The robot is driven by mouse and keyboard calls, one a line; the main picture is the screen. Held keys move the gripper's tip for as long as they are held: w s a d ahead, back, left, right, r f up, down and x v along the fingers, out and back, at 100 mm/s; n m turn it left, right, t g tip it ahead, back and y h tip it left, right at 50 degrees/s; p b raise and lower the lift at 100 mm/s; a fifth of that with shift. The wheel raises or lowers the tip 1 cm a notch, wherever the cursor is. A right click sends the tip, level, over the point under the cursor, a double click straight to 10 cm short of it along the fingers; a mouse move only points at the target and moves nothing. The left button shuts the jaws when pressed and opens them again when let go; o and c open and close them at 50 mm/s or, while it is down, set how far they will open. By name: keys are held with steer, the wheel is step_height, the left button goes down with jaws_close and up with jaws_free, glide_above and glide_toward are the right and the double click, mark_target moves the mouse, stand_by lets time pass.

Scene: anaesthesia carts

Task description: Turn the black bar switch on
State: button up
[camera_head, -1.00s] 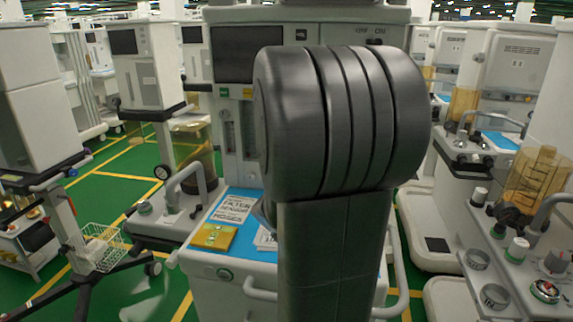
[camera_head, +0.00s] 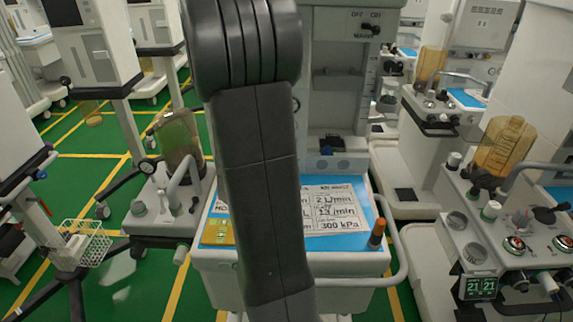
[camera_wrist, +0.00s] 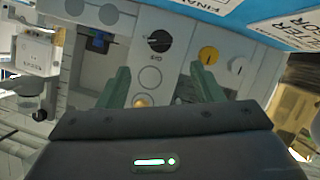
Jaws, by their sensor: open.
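A small black switch (camera_head: 370,28) sits on the grey upper panel of the middle cart in the head view, between "OFF ON" above and "MAINS" below. It is too small for me to tell its position surely. In the wrist view my gripper (camera_wrist: 160,68) is open, its two green fingers apart with nothing between them. Beyond the fingertips is a pale panel with a round black control (camera_wrist: 160,40); I cannot tell whether it is the same switch. My gripper is hidden behind my arm in the head view.
In the wrist view a yellow knob (camera_wrist: 208,55) and a white knob (camera_wrist: 237,65) lie right of the black control.

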steer(key=x, duration=1)
steer(key=shift+w+f, duration=0.1)
steer(key=shift+w, duration=0.2)
steer(key=c, duration=0.9)
steer(key=shift+c, duration=0.2)
